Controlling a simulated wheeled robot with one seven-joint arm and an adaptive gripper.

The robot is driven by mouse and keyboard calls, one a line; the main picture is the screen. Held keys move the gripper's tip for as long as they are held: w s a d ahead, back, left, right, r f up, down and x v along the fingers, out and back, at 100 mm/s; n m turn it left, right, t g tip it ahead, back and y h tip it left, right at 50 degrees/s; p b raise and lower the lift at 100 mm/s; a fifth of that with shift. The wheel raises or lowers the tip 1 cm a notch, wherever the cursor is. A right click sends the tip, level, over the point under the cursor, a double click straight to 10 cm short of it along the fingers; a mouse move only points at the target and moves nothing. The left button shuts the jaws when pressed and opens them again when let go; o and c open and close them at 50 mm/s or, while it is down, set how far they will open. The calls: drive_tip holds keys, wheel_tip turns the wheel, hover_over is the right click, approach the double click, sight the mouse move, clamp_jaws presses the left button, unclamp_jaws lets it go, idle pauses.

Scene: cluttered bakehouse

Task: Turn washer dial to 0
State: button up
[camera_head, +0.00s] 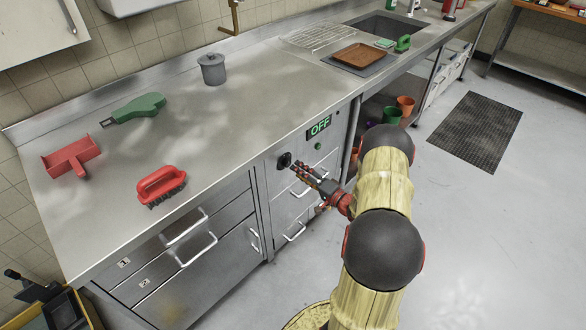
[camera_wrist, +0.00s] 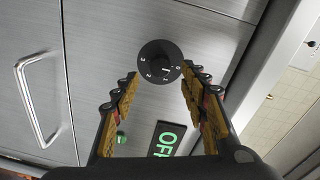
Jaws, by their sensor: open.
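The washer dial (camera_head: 284,160) is a round black knob on the steel cabinet front. In the wrist view the dial (camera_wrist: 157,58) shows small white numerals from 0 to 3 and a short pale mark, which I cannot read surely against them. My gripper (camera_head: 296,167) is just in front of the dial. In the wrist view my gripper (camera_wrist: 160,74) is open, one finger to each side of the dial's lower part, with nothing held. I cannot tell whether the fingers touch it. A display (camera_head: 320,126) reads OFF in green.
A green button (camera_head: 318,146) sits below the display. Drawer handles (camera_head: 294,231) stick out below the dial. A red brush (camera_head: 161,186) lies near the counter's front edge, with a grey lidded pot (camera_head: 212,69) farther back. The floor right of my arm is clear around a dark mat (camera_head: 476,132).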

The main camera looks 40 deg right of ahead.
drive_tip(key=s, duration=0.6)
drive_tip(key=shift+s+d, duration=0.2)
drive_tip(key=shift+s, duration=0.2)
drive_tip(key=shift+r, duration=0.1)
